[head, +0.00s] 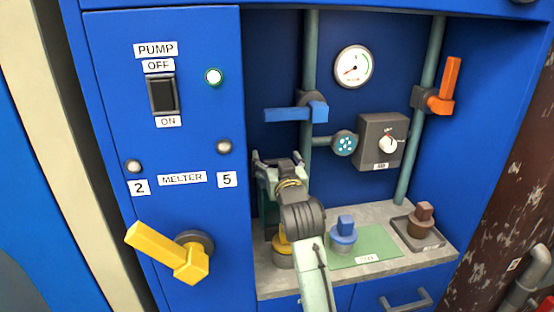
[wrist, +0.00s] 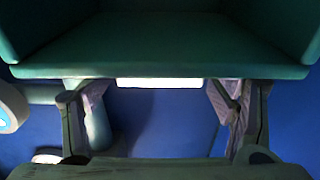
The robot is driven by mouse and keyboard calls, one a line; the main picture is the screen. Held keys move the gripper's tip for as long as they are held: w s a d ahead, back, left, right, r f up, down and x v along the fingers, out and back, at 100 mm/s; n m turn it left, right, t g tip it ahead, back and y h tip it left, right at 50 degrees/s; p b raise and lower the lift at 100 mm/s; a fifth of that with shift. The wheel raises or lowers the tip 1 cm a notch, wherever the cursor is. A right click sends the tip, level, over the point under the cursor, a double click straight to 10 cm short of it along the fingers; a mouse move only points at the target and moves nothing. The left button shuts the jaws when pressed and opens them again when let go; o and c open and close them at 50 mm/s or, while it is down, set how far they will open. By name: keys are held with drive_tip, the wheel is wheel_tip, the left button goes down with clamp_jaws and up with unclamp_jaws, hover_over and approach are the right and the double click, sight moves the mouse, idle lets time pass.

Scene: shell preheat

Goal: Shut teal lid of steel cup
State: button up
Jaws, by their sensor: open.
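My gripper (head: 278,161) is raised at the back of the bench, left of its middle, with its fingers spread and nothing between them. In the wrist view, the two fingers of my gripper (wrist: 153,92) stand wide apart. A dark teal, open box-like thing (wrist: 160,45) with a pale strip along its lower edge fills the top of that view, just past the fingertips. I cannot tell if it is the teal lid or if the fingers touch it. In the head view my gripper and arm cover most of this spot. No steel cup can be made out clearly.
A yellow-topped metal piece (head: 282,259) stands partly behind my arm. A blue-knobbed piece (head: 343,240) stands on a green mat (head: 375,243), and a brown-knobbed one (head: 420,224) on a dark tray (head: 437,238). A blue lever (head: 288,114) is above my gripper; pipes run behind.

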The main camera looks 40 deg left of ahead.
drive_tip(key=shift+c, duration=0.5)
drive_tip(key=c, duration=1.6)
